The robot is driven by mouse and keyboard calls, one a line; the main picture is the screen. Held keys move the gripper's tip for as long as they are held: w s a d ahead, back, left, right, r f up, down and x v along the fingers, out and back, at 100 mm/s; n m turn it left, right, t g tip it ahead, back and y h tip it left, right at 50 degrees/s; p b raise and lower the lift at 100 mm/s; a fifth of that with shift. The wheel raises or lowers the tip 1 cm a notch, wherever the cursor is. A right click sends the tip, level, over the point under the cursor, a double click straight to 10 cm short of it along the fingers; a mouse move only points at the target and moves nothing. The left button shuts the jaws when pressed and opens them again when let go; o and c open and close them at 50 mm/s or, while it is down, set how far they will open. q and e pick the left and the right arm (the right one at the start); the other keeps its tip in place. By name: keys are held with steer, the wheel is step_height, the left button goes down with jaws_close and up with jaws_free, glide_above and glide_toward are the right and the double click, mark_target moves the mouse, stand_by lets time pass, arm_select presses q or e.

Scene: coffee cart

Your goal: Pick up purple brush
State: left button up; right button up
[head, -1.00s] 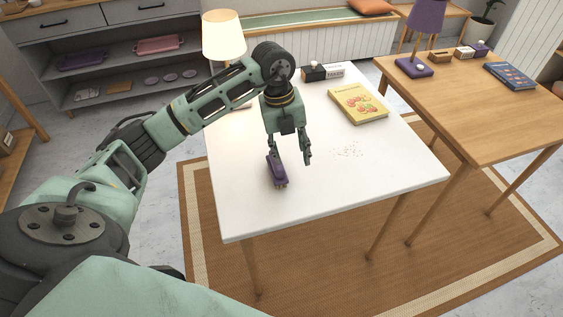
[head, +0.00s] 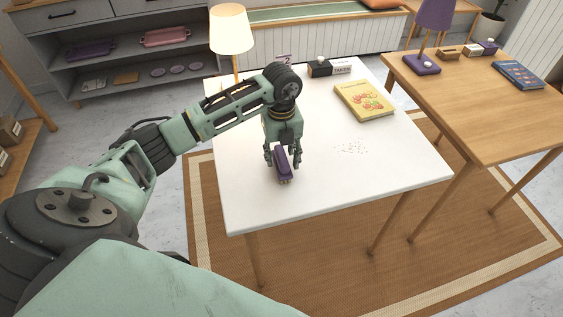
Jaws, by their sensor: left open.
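The purple brush (head: 283,168) lies on the white table (head: 330,188), left of the middle, with its pale bristle end toward the front edge. My left gripper (head: 282,164) is over the brush, pointing down, with one finger on each side of it. The fingers look apart; whether they touch the brush I cannot tell. The far end of the brush is partly hidden by the gripper. My right gripper is not in view.
Small crumbs (head: 352,147) lie on the table right of the brush.

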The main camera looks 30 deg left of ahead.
mark_target(283, 154)
arm_select(q)
steer(key=shift+c, duration=0.2)
jaws_close()
steer(key=shift+r, duration=0.15)
steer(key=shift+w+r, duration=0.1)
steer(key=shift+r, duration=0.55)
steer(key=r, duration=0.3)
steer(key=shift+d+b, duration=0.2)
steer(key=shift+b, duration=0.2)
steer(key=d+r+b, duration=0.1)
steer(key=d+r, duration=0.5)
steer(key=d, duration=0.5)
steer(key=shift+w+d+r, duration=0.2)
steer(key=shift+w+r, duration=0.05)
steer(key=shift+w, duration=0.1)
